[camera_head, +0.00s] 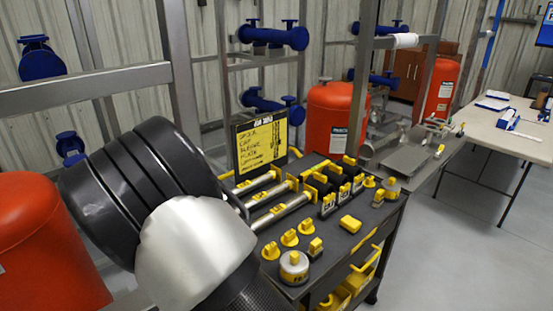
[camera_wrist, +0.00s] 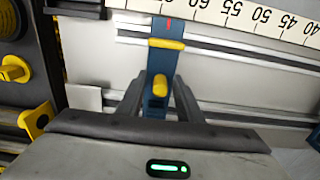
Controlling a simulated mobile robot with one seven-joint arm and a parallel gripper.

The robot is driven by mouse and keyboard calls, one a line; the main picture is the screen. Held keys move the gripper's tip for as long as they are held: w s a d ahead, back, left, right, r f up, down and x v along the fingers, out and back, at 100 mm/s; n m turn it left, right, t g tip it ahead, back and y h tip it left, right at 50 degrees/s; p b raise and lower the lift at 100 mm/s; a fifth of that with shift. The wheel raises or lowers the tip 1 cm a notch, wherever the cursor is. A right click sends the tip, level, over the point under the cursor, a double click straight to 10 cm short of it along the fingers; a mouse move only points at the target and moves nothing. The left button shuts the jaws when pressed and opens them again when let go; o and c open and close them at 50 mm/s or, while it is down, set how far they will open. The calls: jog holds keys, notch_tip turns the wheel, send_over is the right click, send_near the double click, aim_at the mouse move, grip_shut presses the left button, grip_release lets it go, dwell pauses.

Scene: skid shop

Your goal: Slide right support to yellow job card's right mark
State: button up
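In the wrist view, a blue upright support (camera_wrist: 165,58) sits across metal rails, with a yellow bar across it and a yellow knob (camera_wrist: 160,86) nearer me. A short red line shows near its top. My gripper (camera_wrist: 160,92) has its two dark fingers apart, one on each side of the knob, with gaps between knob and fingers. Whether the fingers touch the blue body, I cannot tell. A white scale (camera_wrist: 235,14) with black numbers, about 40 to 75, runs behind. In the head view a yellow card (camera_head: 262,146) with handwritten lines stands on the cart; its writing is too small to read surely.
The dark cart (camera_head: 335,236) holds several yellow-topped parts and metal rods. In the wrist view, a dark fixture with a yellow knob (camera_wrist: 14,69) stands close at the left. Red tanks (camera_head: 335,121) and metal posts stand behind; a pale table (camera_head: 510,135) is at the right.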

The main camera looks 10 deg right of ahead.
grip_shut()
jog(key=shift+s+a+p, duration=0.2)
jog(key=shift+s+a, duration=0.35)
jog(key=shift+a, duration=0.25)
jog(key=shift+s+a+p, duration=0.2)
jog(key=shift+s+a, duration=0.3)
jog(key=shift+a, duration=0.25)
jog(key=shift+s+a+p, duration=0.2)
jog(key=shift+s+a, duration=0.35)
jog(key=shift+a, duration=0.15)
jog(key=shift+s+a+p, duration=0.2)
jog(key=shift+s+a, duration=0.3)
jog(key=shift+a, duration=0.3)
jog(key=shift+s+a+p, duration=0.15)
jog(key=shift+s+a, duration=0.35)
jog(key=shift+a, duration=0.2)
jog(key=shift+s+a+p, duration=0.15)
jog(key=shift+s+a, duration=0.35)
jog(key=shift+a, duration=0.15)
jog(key=shift+s+a, duration=0.1)
